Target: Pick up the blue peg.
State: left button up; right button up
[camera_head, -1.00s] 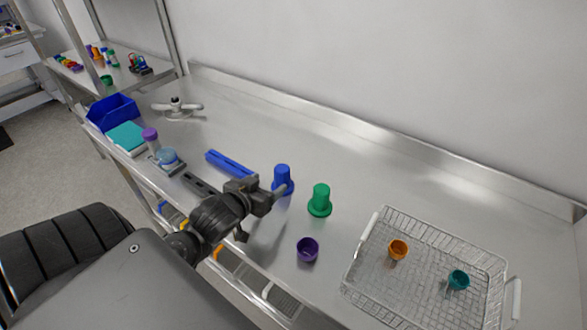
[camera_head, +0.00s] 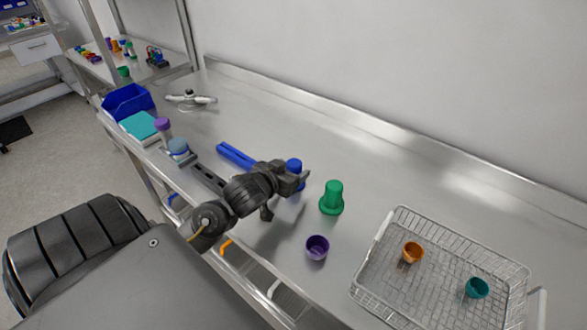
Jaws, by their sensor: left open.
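The blue peg (camera_head: 294,164) stands upright on the steel bench, left of the green peg (camera_head: 331,198). Its top shows above my left gripper, which hides most of its body. My left gripper (camera_head: 300,180) is open at the peg, with its jaws overlapping it in the picture. I cannot tell whether both fingers are around the peg or in front of it. My right gripper is not in view.
A long blue bar (camera_head: 236,155) lies left of the peg. A purple cup (camera_head: 317,247) stands near the front edge. A wire basket (camera_head: 385,290) at right holds an orange cup (camera_head: 413,252) and a teal cup (camera_head: 477,288). The bench behind the pegs is clear.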

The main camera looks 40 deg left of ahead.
aim_at(296, 160)
pick_arm(q)
jog(key=x, duration=0.4)
jog(key=shift+w+a+f, duration=0.1)
jog(key=shift+w, duration=0.1)
jog(key=shift+c, duration=0.2)
jog(key=c, duration=1)
jog(key=shift+c, duration=0.2)
jog(key=shift+r, duration=0.4)
jog(key=r+p, duration=0.2)
jog(key=r, duration=0.1)
jog(key=shift+s+r, duration=0.15)
jog(key=shift+s, duration=0.1)
jog(key=w+d+r+p+v, duration=0.1)
jog(key=r+p+v, duration=0.2)
jog(key=p+v, duration=1)
jog(key=shift+v, duration=1.2)
